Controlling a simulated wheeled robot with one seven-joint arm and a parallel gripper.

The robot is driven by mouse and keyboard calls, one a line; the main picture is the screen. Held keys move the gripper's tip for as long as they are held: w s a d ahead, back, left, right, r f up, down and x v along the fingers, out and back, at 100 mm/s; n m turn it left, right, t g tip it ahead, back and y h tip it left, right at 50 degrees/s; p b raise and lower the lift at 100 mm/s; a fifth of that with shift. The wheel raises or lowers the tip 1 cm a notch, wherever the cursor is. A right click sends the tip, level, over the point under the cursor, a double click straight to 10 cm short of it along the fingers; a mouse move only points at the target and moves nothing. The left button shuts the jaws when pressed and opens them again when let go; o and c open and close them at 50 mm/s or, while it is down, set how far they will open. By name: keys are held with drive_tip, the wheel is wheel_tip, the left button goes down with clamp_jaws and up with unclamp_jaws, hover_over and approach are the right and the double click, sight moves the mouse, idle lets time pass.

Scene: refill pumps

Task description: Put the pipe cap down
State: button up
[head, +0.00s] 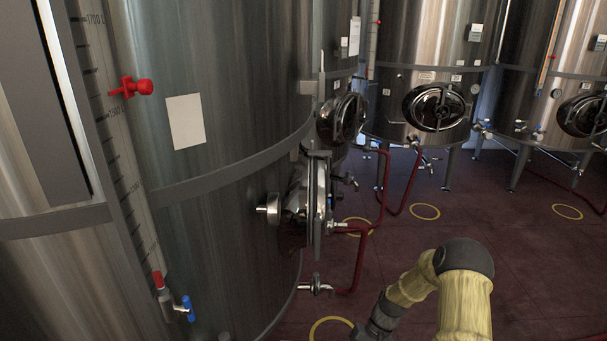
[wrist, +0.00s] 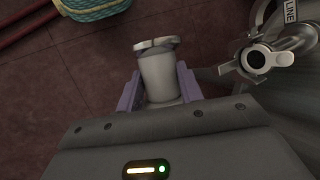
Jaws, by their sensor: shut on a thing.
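My gripper (wrist: 158,88) has two purple fingers in the wrist view and is shut on a pale grey, cylindrical pipe cap (wrist: 157,68). The cap has a flat, winged metal end pointing away from me, above the dark red floor. To the right, apart from the cap, is a metal pipe fitting (wrist: 257,58) with an open-looking round end and a dark ring. In the head view my arm reaches down at the bottom edge, and the fingers and cap are out of sight.
A teal and yellow object (wrist: 92,8) lies on the floor at the upper left of the wrist view, beside dark red hoses (wrist: 28,22). Large steel tanks (head: 225,120) with valves and a red hose (head: 361,262) stand around. Open floor (head: 540,265) lies at right.

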drive_tip(key=s+f, duration=0.3)
drive_tip(key=f, duration=0.9)
drive_tip(key=shift+s+f, duration=0.15)
drive_tip(key=shift+f, duration=0.05)
